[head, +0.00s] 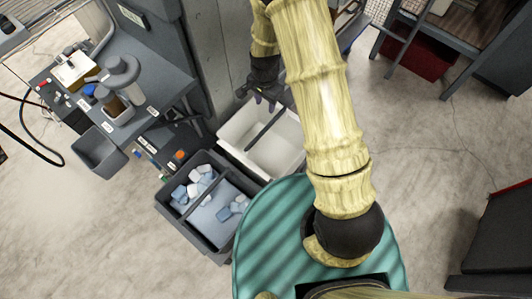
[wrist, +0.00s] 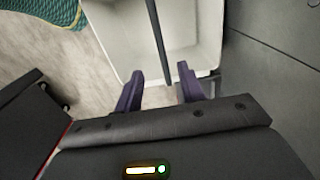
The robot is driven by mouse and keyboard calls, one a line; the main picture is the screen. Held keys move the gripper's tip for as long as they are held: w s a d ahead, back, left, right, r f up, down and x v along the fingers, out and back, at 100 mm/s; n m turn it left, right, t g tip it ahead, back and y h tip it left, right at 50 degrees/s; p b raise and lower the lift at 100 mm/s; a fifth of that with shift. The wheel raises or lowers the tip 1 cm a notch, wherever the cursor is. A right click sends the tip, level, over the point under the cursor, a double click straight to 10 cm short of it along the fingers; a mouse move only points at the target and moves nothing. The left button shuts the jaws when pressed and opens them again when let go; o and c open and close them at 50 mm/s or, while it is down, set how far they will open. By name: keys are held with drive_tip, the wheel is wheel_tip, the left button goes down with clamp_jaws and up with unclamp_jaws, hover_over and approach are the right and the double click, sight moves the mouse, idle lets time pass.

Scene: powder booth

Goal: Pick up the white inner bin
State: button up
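The white inner bin (head: 284,150) is an open, empty-looking tub standing on the floor near the middle of the head view. A dark handle bar (head: 265,128) runs across its top. In the wrist view the white bin (wrist: 120,38) fills the upper middle, and the bar (wrist: 160,35) runs down towards my fingers. My gripper (head: 263,98) is above the bin's far edge in the head view. In the wrist view its two purple fingers (wrist: 162,88) are spread apart, with the end of the bar showing between them. I cannot tell whether they touch it.
A dark grey bin (head: 192,236) holding blue and white pieces stands left of the white bin. A grey workbench (head: 160,85) with cups and tools is at the upper left. A concrete pillar (head: 229,50) rises behind the white bin. The floor at right (head: 425,150) is clear.

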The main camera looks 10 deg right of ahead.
sight(266, 128)
wheel_tip(266, 128, down, 12)
drive_tip(key=shift+r, duration=0.1)
idle(0.5)
drive_tip(key=shift+d+f, duration=0.15)
drive_tip(key=shift+f, duration=2.45)
clamp_jaws()
